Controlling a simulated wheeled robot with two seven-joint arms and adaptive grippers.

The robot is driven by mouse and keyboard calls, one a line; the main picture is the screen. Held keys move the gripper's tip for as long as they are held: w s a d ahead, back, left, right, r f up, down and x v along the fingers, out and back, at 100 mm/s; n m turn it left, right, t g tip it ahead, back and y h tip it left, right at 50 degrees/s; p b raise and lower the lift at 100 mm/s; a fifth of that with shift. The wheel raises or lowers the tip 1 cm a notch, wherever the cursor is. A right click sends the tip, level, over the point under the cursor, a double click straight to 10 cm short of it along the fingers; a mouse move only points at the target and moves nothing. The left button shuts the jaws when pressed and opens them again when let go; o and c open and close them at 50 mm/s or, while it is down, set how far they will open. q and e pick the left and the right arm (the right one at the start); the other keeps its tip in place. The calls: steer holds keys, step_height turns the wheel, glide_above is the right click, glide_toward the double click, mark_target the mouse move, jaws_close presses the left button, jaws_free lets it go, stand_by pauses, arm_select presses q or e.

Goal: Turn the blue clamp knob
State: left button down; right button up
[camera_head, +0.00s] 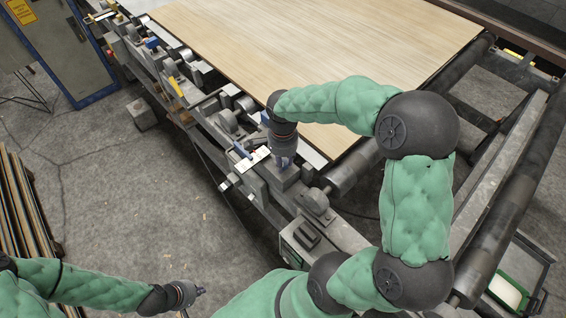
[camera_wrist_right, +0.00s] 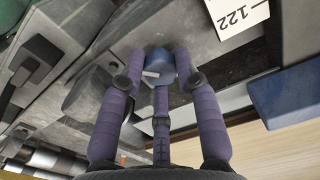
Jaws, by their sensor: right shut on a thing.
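The blue clamp knob (camera_wrist_right: 160,63) shows in the right wrist view, rounded and blue, with a small pale mark on its near side. It sits on a grey metal block. My right gripper (camera_wrist_right: 160,76) has its purple-grey fingers closed around the knob. In the head view the right gripper (camera_head: 284,163) points down at the machine's edge rail, and I cannot make out the knob under it. My left gripper (camera_head: 201,291) hangs over the bare floor at the bottom left, away from the machine. Its fingers are too small to read.
A white label reading 122 (camera_wrist_right: 237,17) and another blue part (camera_wrist_right: 287,95) lie near the knob. Several clamp units line the rail (camera_head: 180,85). A large veneer sheet (camera_head: 310,45) covers the machine bed.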

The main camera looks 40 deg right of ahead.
stand_by(0.3)
steer(key=shift+m+b, duration=0.3)
steer(key=shift+m, duration=1.5)
steer(key=shift+m, duration=0.4)
steer(key=shift+m+b, duration=0.35)
steer(key=shift+m, duration=0.95)
steer(key=shift+m, duration=0.7)
steer(key=o, duration=0.8)
